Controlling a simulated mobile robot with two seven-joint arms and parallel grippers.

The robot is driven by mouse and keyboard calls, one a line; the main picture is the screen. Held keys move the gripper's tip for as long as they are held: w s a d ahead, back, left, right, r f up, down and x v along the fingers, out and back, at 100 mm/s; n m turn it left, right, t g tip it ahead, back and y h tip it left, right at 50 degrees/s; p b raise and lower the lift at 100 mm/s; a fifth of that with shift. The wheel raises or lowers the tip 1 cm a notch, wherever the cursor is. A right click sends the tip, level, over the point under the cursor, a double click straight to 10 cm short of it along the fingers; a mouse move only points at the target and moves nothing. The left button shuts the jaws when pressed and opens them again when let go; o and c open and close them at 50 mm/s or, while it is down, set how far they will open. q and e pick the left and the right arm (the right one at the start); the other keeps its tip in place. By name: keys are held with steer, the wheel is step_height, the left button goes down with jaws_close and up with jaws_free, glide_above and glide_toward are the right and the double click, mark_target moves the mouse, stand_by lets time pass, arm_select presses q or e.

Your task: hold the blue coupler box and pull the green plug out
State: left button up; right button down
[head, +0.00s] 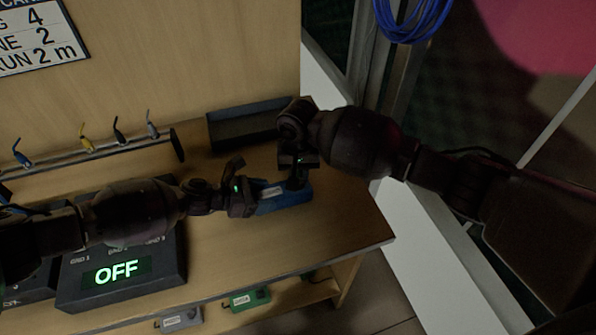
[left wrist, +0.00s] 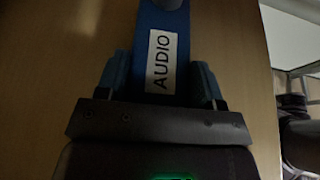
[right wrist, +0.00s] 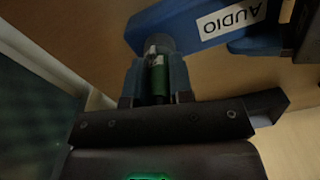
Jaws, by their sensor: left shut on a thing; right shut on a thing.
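The blue coupler box (head: 290,197), labelled AUDIO, is over the front right part of the bench. My left gripper (head: 255,199) is shut on it, with a finger on each side of the box (left wrist: 176,18) in the left wrist view. My right gripper (head: 298,185) is at the box's right end. In the right wrist view its fingers are shut on the green plug (right wrist: 160,82). Bright metal shows between the plug and the grey ring at the end of the box (right wrist: 180,22). I cannot tell whether the plug's tip is still inside. The plug is hidden in the head view.
A dark open tray (head: 245,125) stands behind the box. A black unit reading OFF (head: 118,272) is at front left. A rail with several small cables (head: 100,150) runs behind it. Labelled boxes (head: 248,299) sit below the bench edge. The bench's right front is clear.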

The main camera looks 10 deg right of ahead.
steer(key=shift+r, duration=1.55)
stand_by(0.4)
steer(key=shift+r, duration=1.45)
arm_select(q)
steer(key=o, duration=1.2)
steer(key=shift+c, duration=0.2)
steer(key=shift+a, duration=0.1)
steer(key=v, duration=1.2)
